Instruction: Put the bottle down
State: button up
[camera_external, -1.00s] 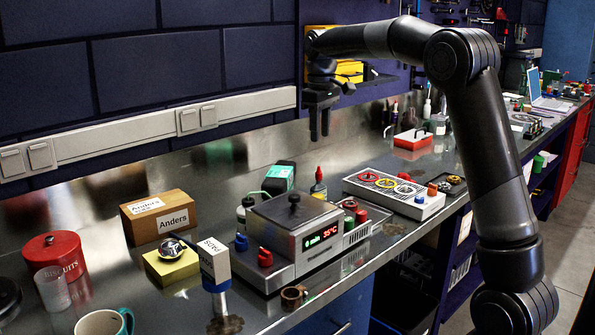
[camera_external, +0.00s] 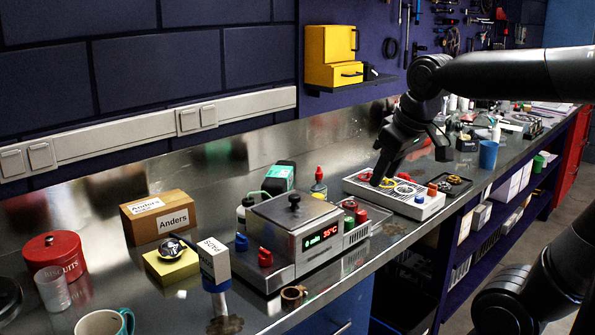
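My gripper (camera_external: 412,169) is over the bench, above and beside the back edge of the grey control panel with round dials (camera_external: 418,206). Its two dark fingers point down and are spread apart, with no bottle visible between them. A pale bottle (camera_external: 496,132) stands farther back on the right. I cannot tell which bottle is meant.
The steel unit (camera_external: 297,235) with a lit display fills the middle of the bench (camera_external: 383,240). A cardboard box (camera_external: 159,221), red tin (camera_external: 55,262) and teal mug (camera_external: 103,322) are at left. A blue cup (camera_external: 488,154) stands at right. A yellow cabinet (camera_external: 330,58) sits on the wall shelf.

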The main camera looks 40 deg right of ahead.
jog(key=shift+o, duration=0.3)
jog(key=s+a+f+t, duration=0.1)
jog(key=s+f, duration=0.3)
jog(key=s, duration=0.1)
jog(key=shift+s, duration=0.3)
jog(key=shift+a, duration=0.1)
